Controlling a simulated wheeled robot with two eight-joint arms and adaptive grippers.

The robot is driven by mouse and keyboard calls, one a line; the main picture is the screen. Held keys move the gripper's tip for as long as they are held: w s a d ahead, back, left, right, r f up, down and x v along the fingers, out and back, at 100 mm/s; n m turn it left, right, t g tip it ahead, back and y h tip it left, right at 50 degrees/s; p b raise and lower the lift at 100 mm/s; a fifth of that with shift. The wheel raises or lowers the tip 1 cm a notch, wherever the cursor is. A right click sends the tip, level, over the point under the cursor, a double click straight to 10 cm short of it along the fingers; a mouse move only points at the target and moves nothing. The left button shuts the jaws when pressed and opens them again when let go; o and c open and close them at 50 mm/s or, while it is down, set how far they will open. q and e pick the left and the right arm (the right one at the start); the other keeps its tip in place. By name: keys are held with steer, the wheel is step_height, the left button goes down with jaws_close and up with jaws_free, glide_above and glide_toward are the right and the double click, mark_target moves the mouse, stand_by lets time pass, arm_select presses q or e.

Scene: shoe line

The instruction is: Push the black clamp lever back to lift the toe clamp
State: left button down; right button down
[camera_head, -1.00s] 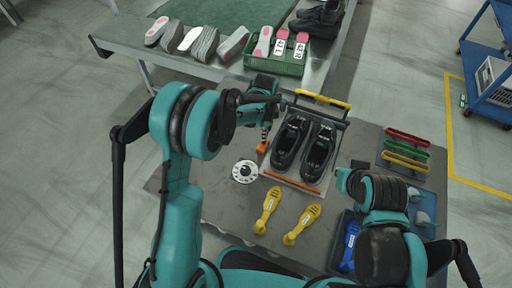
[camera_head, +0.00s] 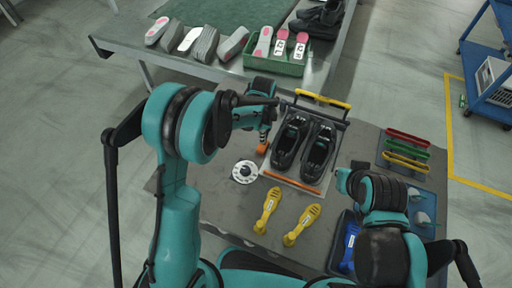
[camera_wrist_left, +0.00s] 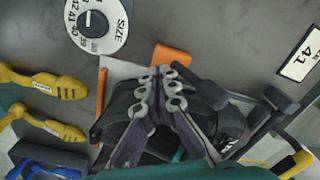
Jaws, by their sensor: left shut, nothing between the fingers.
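The shoe jig holds two black shoes (camera_head: 318,150), with a yellow-gripped bar (camera_head: 322,99) on a black frame behind them. In the left wrist view, black bars with rounded ends (camera_wrist_left: 212,94), which look like the clamp lever, lie just right of my fingers. I cannot tell whether they touch. My left gripper (camera_head: 264,138) is at the left side of the jig, pointing down. In the left wrist view its fingers (camera_wrist_left: 168,88) are shut and empty, above a black shoe. My right gripper (camera_head: 345,181) is near the jig's right front; its fingers are hidden.
A white size dial (camera_head: 245,172) and orange block (camera_head: 262,148) sit left of the jig. Yellow foot-shaped pieces (camera_head: 301,225) lie in front. Red, green and yellow bars (camera_head: 407,145) lie at right. A green crate (camera_head: 275,63) stands on the rear bench.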

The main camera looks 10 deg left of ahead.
arm_select(q)
step_height(320, 180, up, 9)
steer(key=p, duration=0.5)
steer(key=shift+f, duration=0.2)
stand_by(0.5)
steer(key=s+a+r+n+t+b, duration=0.1)
steer(key=s+a+r+n+t, duration=0.2)
steer(key=s+a+r+n, duration=0.55)
steer(key=s+a+r+n+t+b, duration=0.1)
steer(key=s+n, duration=0.5)
steer(key=s, duration=0.6)
steer(key=shift+a+r+n+t+b, duration=0.4)
steer(key=shift+a+t+b, duration=0.2)
steer(key=shift+a+t, duration=0.8)
steer(key=shift+d, duration=0.2)
